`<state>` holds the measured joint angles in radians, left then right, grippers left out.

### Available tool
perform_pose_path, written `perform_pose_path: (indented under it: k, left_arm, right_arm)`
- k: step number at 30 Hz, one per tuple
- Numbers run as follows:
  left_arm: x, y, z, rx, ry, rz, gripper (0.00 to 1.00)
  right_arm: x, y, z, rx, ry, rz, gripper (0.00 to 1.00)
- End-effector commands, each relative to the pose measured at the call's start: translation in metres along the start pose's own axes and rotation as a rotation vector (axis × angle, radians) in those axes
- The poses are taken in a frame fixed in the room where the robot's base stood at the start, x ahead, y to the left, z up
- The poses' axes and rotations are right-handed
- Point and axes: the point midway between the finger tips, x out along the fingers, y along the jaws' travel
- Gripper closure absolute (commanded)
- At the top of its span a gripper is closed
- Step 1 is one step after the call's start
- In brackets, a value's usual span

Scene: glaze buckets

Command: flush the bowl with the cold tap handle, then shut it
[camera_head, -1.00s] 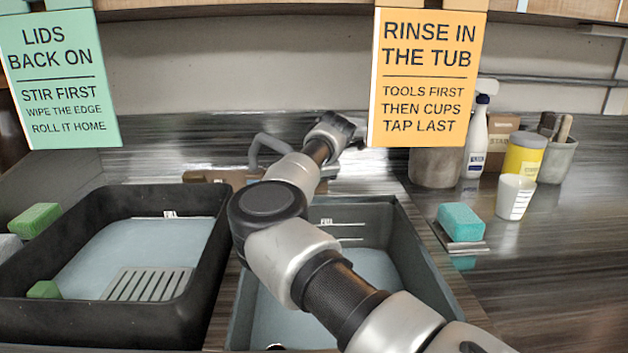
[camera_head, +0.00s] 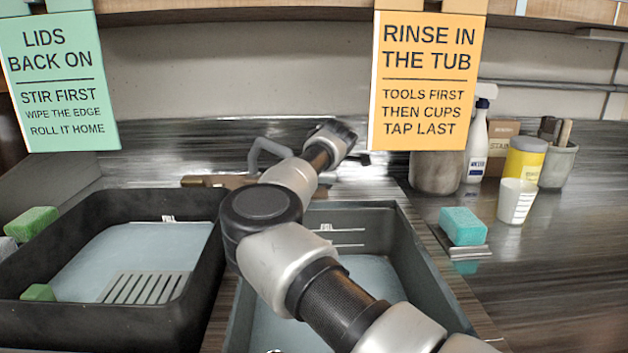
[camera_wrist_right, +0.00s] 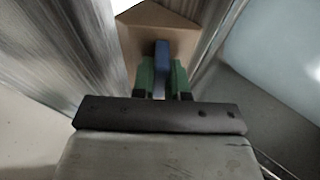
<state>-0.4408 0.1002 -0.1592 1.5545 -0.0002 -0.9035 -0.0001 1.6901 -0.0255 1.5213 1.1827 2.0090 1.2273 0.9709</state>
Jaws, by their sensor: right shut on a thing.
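The cold tap handle, a blue lever (camera_wrist_right: 162,62), shows in the right wrist view in front of a tan block. My right gripper (camera_wrist_right: 162,78) is shut on this handle with its green fingers on both sides. In the head view my right arm reaches over the right tub to the tap, and its fingers are hidden behind the wrist. The grey spout (camera_head: 266,148) rises from the brown tap body (camera_head: 215,181). No water stream is visible. A small pale rim (camera_head: 275,351) at the bottom edge may be the bowl. My left gripper is not in view.
The right tub (camera_head: 419,260) lies under my arm. A black tub (camera_head: 110,328) with a slatted grate (camera_head: 147,288) is at left. A teal sponge (camera_head: 463,226), a white cup (camera_head: 515,201) and a spray bottle (camera_head: 476,150) stand right. The right counter front is clear.

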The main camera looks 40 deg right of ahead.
Motion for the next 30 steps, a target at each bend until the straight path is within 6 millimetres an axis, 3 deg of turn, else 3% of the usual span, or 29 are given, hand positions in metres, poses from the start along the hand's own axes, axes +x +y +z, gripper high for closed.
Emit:
perform_pose_path:
  k: [1,2,7,17,30]
  left_arm:
    - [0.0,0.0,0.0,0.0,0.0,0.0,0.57]
    - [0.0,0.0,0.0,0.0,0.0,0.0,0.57]
    - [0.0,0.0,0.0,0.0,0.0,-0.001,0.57]
    - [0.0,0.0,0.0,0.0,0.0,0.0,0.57]
    - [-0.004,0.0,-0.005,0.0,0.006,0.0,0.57]
  right_arm:
    - [-0.001,0.001,0.001,0.006,-0.001,0.003,1.0]
    - [-0.001,0.001,0.001,0.006,-0.001,0.003,0.84]
    - [-0.001,0.001,0.001,0.004,0.0,0.002,0.61]
    - [-0.005,0.001,0.0,0.002,0.001,0.002,0.61]
    - [-0.069,0.001,0.001,0.003,0.0,0.002,0.61]
